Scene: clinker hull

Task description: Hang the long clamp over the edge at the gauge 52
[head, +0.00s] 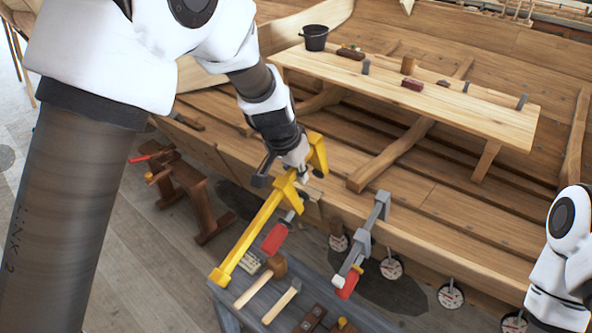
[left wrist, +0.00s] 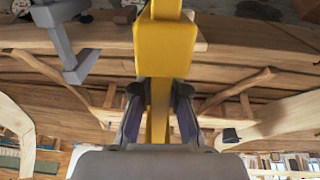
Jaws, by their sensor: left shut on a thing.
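The long yellow clamp (head: 248,232) has a red handle (head: 273,238). My left gripper (head: 298,172) is shut on it near its upper end, and its bar slants down to the left. In the left wrist view the yellow clamp (left wrist: 165,48) runs between the two fingers of my left gripper (left wrist: 159,108). The clamp overlaps the hull's plank edge (head: 333,212) in the head view; I cannot tell whether it touches. Several round dial gauges (head: 391,268) hang along the hull side; their numbers are too small to read. My right gripper is out of view.
A grey clamp (head: 366,232) with a red handle hangs on the hull edge, right of the yellow one. A low bench (head: 240,299) below holds mallets (head: 277,266). A brown sawhorse (head: 186,188) stands left. A plank table (head: 455,103) with a bucket (head: 315,38) is inside the hull.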

